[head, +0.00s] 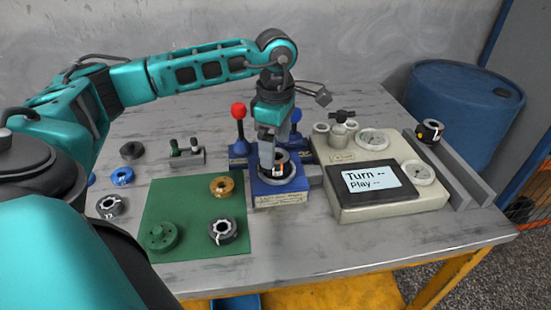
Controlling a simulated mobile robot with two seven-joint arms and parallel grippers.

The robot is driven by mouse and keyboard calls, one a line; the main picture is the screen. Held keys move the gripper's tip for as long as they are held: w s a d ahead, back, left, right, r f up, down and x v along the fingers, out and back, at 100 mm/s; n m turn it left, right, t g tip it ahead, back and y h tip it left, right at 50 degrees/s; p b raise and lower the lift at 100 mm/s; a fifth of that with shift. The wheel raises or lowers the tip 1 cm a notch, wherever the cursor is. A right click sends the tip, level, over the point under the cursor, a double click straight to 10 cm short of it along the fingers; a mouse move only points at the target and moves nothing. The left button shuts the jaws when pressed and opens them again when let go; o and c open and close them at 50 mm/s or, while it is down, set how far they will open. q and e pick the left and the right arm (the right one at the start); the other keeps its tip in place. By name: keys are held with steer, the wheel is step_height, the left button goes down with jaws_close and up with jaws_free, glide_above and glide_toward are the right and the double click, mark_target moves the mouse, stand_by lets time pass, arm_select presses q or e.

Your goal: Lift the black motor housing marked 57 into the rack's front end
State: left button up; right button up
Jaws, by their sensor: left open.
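A black ring-shaped housing (281,158) sits upright in the blue fixture (281,189) at the middle of the table; its number is not readable. My left gripper (268,152) points down at this housing from above, open, with its fingers at the housing's rim; I cannot tell whether they touch it. The rack (452,172) is a pair of grey rails at the right of the table. Another black housing with an orange mark (430,131) sits at its far end, and its front end is empty. My right gripper is not in view.
The cream tester (392,204) with a "Turn -- Play --" screen stands between fixture and rack. Red-knobbed (239,112) and blue-knobbed levers rise behind the fixture. The green mat (190,197) holds a black-and-white ring (222,231), a brass ring (222,187) and a green flange (161,237).

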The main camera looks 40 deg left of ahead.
arm_select(q)
step_height(320, 180, down, 2)
steer(key=shift+f, duration=0.1)
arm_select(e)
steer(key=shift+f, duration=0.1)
arm_select(q)
jaws_close()
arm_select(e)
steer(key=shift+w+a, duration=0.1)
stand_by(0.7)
arm_select(q)
steer(key=shift+r, duration=0.2)
step_height(320, 180, up, 20)
steer(key=p, duration=0.4)
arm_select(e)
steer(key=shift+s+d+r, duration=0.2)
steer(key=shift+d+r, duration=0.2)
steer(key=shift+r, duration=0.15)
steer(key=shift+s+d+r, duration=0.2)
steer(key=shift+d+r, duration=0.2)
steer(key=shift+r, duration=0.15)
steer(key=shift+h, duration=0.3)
